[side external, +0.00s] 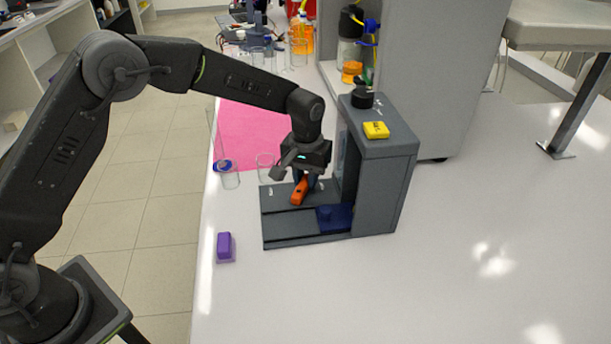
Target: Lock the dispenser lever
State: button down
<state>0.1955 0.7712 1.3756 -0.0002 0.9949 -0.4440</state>
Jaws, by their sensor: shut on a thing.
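A dark grey rig (385,185) stands on the white bench, with a flat base on its left and a tall block on its right. My gripper (303,182) points down over the base and is shut on an orange piece (298,193). The orange piece is tilted and lies low, close to the base; I cannot tell whether it touches it or is the dispenser lever. A dark blue part (335,217) sits on the base to the right of the orange piece. A black knob (362,98) and a yellow block (376,130) are on top of the rig.
A purple block (225,247) lies left of the rig near the bench edge. A pink mat (255,135) and clear glass beakers (229,178) are behind it. A large grey cabinet (430,70) stands at the back. The bench at front right is clear.

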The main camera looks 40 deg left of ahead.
aim_at(306, 178)
jog(key=c, duration=1)
grip_release()
jog(key=shift+o, duration=0.2)
jog(key=shift+r, duration=0.15)
notch_tip(306, 178, up, 14)
jog(key=shift+f, duration=0.2)
jog(key=shift+s+r, duration=0.1)
jog(key=s+a+r+t, duration=0.1)
jog(key=s+a+r, duration=0.15)
jog(key=s, duration=0.25)
jog(key=s+a+r+m+t, duration=0.1)
jog(key=s+a+r, duration=0.1)
jog(key=s+r, duration=0.25)
jog(key=s+a+r+t, duration=0.1)
jog(key=s+a+r, duration=0.1)
jog(key=s, duration=0.4)
jog(key=s+a+f+m+t, duration=0.1)
jog(key=s+f, duration=0.1)
jog(key=s, duration=0.5)
jog(key=s+a+f+t, duration=0.1)
jog(key=s+a+f, duration=0.1)
jog(key=s, duration=0.5)
jog(key=shift+s+a+f+m+t, duration=0.3)
jog(key=shift+s+m, duration=0.1)
